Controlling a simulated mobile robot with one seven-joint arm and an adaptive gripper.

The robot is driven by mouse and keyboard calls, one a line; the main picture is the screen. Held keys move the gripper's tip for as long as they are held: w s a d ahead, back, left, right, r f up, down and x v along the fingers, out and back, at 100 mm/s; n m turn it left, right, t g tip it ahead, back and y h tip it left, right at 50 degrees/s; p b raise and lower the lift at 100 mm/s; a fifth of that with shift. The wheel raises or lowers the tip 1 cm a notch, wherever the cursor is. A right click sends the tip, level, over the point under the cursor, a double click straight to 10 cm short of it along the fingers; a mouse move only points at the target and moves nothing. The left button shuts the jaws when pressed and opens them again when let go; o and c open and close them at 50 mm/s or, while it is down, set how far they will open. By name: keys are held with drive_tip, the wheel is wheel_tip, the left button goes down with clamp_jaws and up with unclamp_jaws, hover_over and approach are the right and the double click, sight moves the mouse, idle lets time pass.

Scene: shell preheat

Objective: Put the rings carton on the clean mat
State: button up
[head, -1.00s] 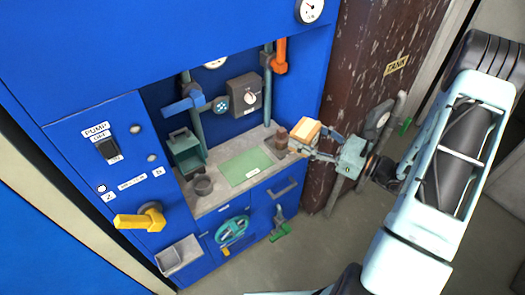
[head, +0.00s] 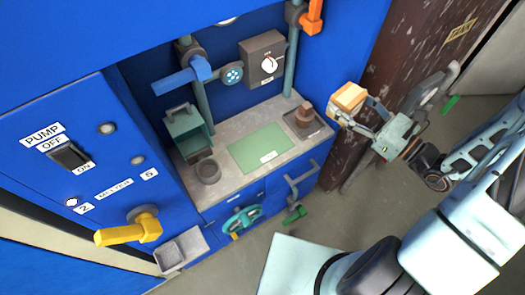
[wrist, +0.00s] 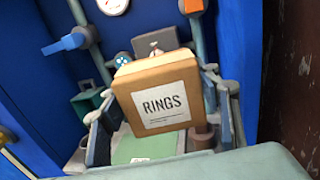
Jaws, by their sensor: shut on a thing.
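The rings carton (head: 348,98) is a tan box with a white label reading RINGS, plain in the wrist view (wrist: 162,98). My gripper (head: 358,110) is shut on it and holds it in the air, to the right of the counter and beside the brown rusty column. The fingers lie on both sides of the carton in the wrist view. The clean mat (head: 258,147) is a flat green rectangle with a small white label, lying bare on the grey counter. In the wrist view the carton hides part of the mat (wrist: 138,150).
A brown block (head: 304,115) sits on a dark tray at the counter's right end. A grey round cup (head: 207,171) and a green box-shaped holder (head: 188,132) stand left of the mat. A blue lever (head: 182,79) and pipes rise behind. A yellow handle (head: 128,229) juts out at left.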

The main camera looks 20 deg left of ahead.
drive_tip(key=s+a+f+n+g+y+b, duration=0.2)
drive_tip(key=s+a+f+g+b, duration=0.1)
drive_tip(key=s+a+f+b, duration=0.85)
drive_tip(key=w+a+f+b, duration=0.2)
drive_tip(key=w, duration=0.1)
drive_tip(key=w+a+f+b, duration=0.3)
drive_tip(key=w, duration=0.1)
drive_tip(key=w+a+f+b, duration=0.2)
drive_tip(key=w+f, duration=0.1)
drive_tip(key=w, duration=0.1)
drive_tip(key=shift+w+a+f, duration=0.1)
drive_tip(key=shift+w+a, duration=0.1)
drive_tip(key=shift+w+a+f, duration=0.2)
drive_tip(key=shift+w+f, duration=0.05)
drive_tip(key=shift+f, duration=0.1)
drive_tip(key=f, duration=0.1)
drive_tip(key=f+b, duration=0.1)
drive_tip(key=f, duration=0.2)
drive_tip(key=shift+w+a+b, duration=0.15)
drive_tip(key=shift+w+b, duration=0.1)
drive_tip(key=shift+b, duration=0.1)
drive_tip(key=shift+r, duration=0.15)
drive_tip(key=o, duration=1.2)
